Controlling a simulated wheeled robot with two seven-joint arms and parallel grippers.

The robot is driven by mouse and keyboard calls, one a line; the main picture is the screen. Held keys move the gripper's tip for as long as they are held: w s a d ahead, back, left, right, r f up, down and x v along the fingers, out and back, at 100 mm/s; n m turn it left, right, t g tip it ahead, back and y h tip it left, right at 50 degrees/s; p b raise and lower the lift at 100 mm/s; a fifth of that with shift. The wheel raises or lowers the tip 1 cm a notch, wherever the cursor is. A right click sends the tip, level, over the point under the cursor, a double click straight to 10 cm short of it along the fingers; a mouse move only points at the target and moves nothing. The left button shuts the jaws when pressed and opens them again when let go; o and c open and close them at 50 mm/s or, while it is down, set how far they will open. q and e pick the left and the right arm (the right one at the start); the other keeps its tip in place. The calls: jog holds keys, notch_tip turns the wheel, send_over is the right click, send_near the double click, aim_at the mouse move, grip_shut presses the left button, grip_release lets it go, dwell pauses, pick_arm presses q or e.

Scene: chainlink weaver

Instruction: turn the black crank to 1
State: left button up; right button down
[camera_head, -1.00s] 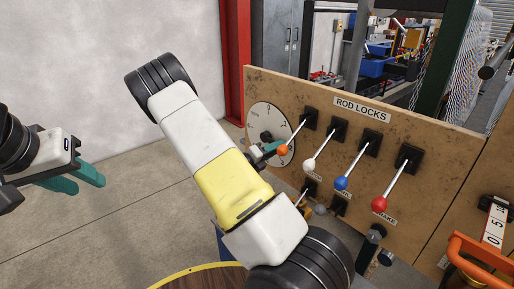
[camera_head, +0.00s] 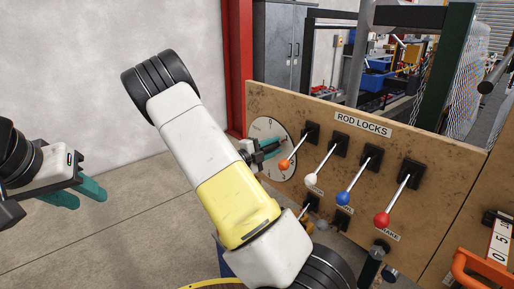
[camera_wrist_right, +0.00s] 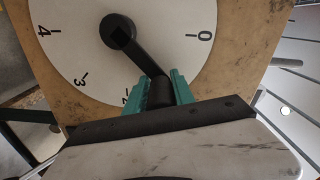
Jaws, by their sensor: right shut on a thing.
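The black crank (camera_wrist_right: 142,59) sits on a round white dial (camera_wrist_right: 62,50) with black numbers. In the right wrist view its arm runs from the hub down and right to its grip, between the 2 and the 0. The 2 is partly covered, and the 1 is hidden. My right gripper (camera_wrist_right: 160,92) is shut on the crank's grip, with a teal finger on each side. In the head view, the dial (camera_head: 262,126) is at the panel's left end and my right gripper (camera_head: 270,149) covers part of it. My left gripper (camera_head: 82,196) is open and empty at the left, away from the panel.
The brown panel (camera_head: 420,150) carries several levers right of the dial, with orange (camera_head: 284,165), white (camera_head: 311,180), blue (camera_head: 344,198) and red (camera_head: 381,219) knobs. The orange knob is close to my right gripper. Open floor (camera_head: 120,240) lies at the left.

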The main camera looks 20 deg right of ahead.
jog(key=shift+w+a+r, duration=0.1)
jog(key=shift+w+r, duration=0.15)
jog(key=shift+w, duration=0.1)
jog(key=c, duration=1.1)
grip_release()
jog(key=shift+f, duration=0.1)
jog(key=v, duration=0.7)
jog(key=shift+s+a, duration=0.15)
jog(key=shift+a, duration=0.25)
